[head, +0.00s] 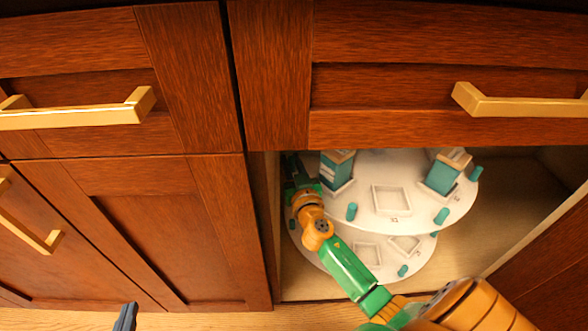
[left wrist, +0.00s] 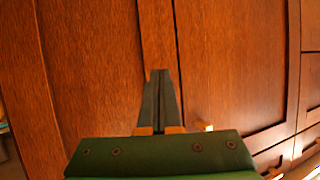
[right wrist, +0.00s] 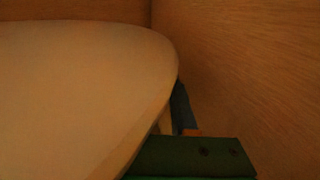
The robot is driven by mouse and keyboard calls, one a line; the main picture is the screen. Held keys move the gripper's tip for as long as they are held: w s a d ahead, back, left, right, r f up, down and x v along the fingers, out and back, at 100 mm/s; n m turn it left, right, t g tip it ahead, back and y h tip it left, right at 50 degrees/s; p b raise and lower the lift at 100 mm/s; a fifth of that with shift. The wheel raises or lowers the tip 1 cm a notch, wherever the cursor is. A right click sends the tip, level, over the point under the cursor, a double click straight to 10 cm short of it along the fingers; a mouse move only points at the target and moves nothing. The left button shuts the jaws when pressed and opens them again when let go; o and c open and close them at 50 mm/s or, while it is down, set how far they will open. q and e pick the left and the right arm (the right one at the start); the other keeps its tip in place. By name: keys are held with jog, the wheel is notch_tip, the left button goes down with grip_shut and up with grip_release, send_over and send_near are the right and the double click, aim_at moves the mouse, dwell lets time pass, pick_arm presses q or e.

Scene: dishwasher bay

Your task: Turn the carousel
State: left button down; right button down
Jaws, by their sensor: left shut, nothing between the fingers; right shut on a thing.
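The carousel has a white round upper tier (head: 370,215) above a lower tier (head: 340,272), inside the open cabinet. Teal pegs, such as the front one (head: 351,212), stand along its rims. Two teal boxes (head: 337,167) (head: 441,177) stand on the upper tier. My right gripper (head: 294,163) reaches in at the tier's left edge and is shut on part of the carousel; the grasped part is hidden. In the right wrist view the pale tier (right wrist: 80,90) lies against the fingers (right wrist: 180,108). My left gripper (head: 125,316) is shut and empty in front of the closed doors; it also shows in the left wrist view (left wrist: 160,75).
The cabinet's left side wall is close to my right gripper. An open door (head: 555,265) stands at the right. Closed drawers with brass handles (head: 520,104) (head: 80,115) are above. The cabinet floor right of the carousel (head: 510,215) is clear.

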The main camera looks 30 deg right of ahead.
jog(key=shift+w+d, duration=0.1)
jog(key=shift+w, duration=0.05)
pick_arm(q)
jog(key=shift+w+d+r, duration=0.15)
jog(key=shift+w+r, duration=0.1)
jog(key=shift+r, duration=0.3)
pick_arm(e)
jog(key=c, duration=0.7)
grip_release()
jog(key=shift+c, duration=0.2)
jog(key=v, duration=0.6)
pick_arm(q)
jog(key=shift+s+a+f+g, duration=0.15)
jog(key=shift+s+f, duration=0.1)
jog(key=shift+f, duration=0.25)
jog(key=shift+s+a+f+g, duration=0.15)
jog(key=shift+s+f, duration=0.1)
jog(key=shift+f, duration=0.2)
pick_arm(e)
jog(key=shift+s+a, duration=0.2)
jog(key=shift+s, duration=0.35)
jog(key=shift+f, duration=0.1)
